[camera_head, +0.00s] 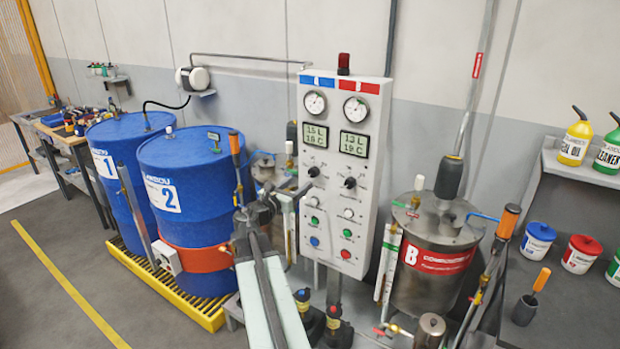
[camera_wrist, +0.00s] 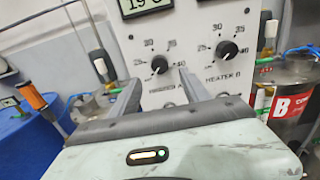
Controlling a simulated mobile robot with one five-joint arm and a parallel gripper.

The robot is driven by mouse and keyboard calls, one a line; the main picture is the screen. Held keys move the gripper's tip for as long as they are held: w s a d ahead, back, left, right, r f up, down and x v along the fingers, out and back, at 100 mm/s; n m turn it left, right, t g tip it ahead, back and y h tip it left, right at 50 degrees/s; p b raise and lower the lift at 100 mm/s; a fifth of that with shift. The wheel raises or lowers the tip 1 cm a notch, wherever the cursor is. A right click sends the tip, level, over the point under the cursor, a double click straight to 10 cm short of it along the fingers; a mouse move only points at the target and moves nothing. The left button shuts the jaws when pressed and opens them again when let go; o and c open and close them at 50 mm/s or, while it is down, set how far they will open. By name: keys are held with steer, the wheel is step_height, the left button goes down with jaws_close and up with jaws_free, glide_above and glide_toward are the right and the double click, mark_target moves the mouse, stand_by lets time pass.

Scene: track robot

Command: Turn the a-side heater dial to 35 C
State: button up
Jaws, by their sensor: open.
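The A-side heater dial (camera_head: 314,172) is a black knob on the left of a light grey control panel (camera_head: 341,110). In the wrist view this dial (camera_wrist: 160,64) sits just beyond and between my fingertips, with scale numbers around it; its pointer is too small to read surely. The B heater dial (camera_wrist: 227,50) is to its right, outside my fingers; it also shows in the head view (camera_head: 350,183). My gripper (camera_wrist: 159,80) is open and empty, fingers pointing at the panel. In the head view my gripper (camera_head: 296,190) is left of and below the A dial.
Digital displays (camera_head: 316,136) and gauges sit above the dials; coloured buttons (camera_head: 314,220) sit below. Blue drums (camera_head: 185,170) stand to the left, a steel tank B (camera_head: 430,285) to the right. Pipes and hoses (camera_head: 240,165) run close beside my arm.

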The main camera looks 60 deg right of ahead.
mark_target(312, 174)
steer(key=d, duration=0.7)
steer(key=shift+d, duration=0.35)
steer(key=shift+a, duration=0.1)
